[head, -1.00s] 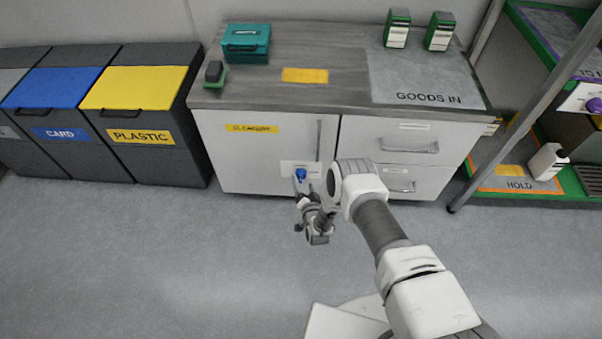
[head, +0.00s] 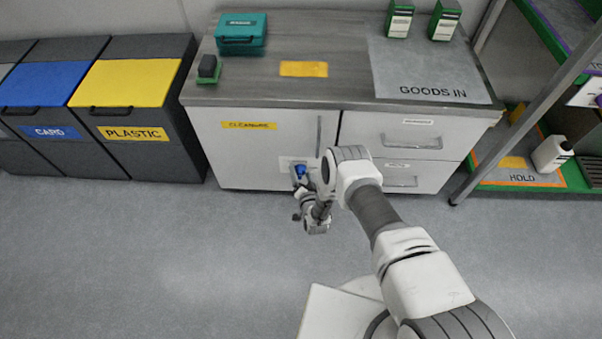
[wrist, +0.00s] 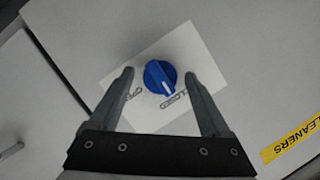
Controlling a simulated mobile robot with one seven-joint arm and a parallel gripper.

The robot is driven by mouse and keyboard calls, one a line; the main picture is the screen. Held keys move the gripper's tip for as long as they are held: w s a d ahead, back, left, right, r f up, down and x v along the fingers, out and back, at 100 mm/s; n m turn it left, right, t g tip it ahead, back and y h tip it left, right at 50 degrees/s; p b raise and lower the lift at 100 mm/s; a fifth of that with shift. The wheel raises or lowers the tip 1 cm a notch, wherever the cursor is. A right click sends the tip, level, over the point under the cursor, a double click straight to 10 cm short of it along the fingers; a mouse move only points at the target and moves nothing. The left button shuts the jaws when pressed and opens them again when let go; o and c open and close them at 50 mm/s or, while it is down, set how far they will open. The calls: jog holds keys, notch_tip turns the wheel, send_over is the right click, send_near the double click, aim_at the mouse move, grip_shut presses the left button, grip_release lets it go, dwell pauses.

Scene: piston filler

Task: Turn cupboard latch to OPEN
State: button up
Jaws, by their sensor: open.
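The cupboard latch is a round blue knob (wrist: 160,77) with a white pointer line, on a white label plate (wrist: 200,72) on the cupboard door. In the wrist view the pointer is toward the word CLOSED; the other word is partly hidden by a finger. The knob also shows in the head view (head: 300,170), low on the cupboard door (head: 255,150). My gripper (wrist: 163,100) is open, its fingers on either side of the knob's near side, with gaps on both sides. I cannot tell how far the fingertips are from the door.
A yellow CLEANERS label (wrist: 290,140) is on the door. A vertical handle (head: 319,135) is above the knob and drawers (head: 412,150) are to the right. Bins (head: 125,110) stand left, a rack (head: 530,110) right. The floor in front is clear.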

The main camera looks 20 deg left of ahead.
grip_shut()
dwell(0.3)
jog(key=shift+d, duration=0.1)
dwell(0.4)
jog(key=shift+f+m+y, duration=0.1)
jog(key=shift+m+y, duration=0.6)
jog(key=shift+m, duration=0.5)
jog(key=shift+w+f+m+t+y, duration=0.1)
jog(key=shift+m+t+y, duration=0.6)
jog(key=shift+m, duration=0.9)
